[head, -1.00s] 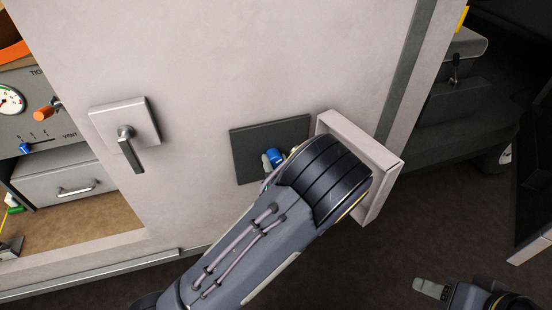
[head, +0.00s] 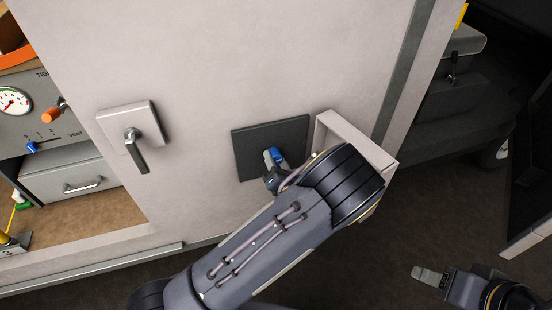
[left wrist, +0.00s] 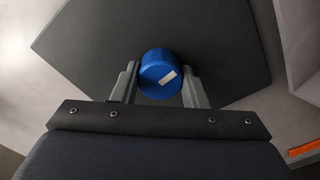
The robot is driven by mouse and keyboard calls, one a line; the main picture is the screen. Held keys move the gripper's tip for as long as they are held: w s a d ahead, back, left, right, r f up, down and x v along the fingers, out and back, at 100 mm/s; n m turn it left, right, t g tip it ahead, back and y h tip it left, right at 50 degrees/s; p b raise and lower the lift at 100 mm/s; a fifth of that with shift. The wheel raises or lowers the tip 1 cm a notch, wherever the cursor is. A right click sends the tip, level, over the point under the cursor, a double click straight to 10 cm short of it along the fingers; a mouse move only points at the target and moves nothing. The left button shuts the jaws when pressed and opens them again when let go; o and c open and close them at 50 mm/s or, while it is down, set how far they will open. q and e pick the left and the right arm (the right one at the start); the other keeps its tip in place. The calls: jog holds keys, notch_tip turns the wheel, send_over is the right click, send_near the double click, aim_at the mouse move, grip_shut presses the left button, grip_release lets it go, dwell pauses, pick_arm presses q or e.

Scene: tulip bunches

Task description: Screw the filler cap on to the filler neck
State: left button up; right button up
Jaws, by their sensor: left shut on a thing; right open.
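The blue filler cap (left wrist: 161,73) with a small white mark shows in the left wrist view, between the two fingers of my left gripper (left wrist: 159,88). In the head view, the cap (head: 273,153) is a small blue patch in front of the dark square panel (head: 253,140). My left gripper (head: 274,174) is shut on the cap. The filler neck is hidden behind the cap, so I cannot tell how the cap sits on it. My right gripper (head: 430,276) is open and empty at the lower right, low and away from the panel.
A pale open flap (head: 352,137) stands out to the right of the dark panel, close to my left wrist. A door handle (head: 135,145) projects from the pale wall to the left. A shelf with a gauge (head: 14,101) and a drawer (head: 70,180) lies further left.

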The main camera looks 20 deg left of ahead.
aim_at(276, 162)
pick_arm(q)
jog(key=o, duration=1.1)
jog(key=shift+o, duration=0.2)
jog(key=shift+v, duration=2.5)
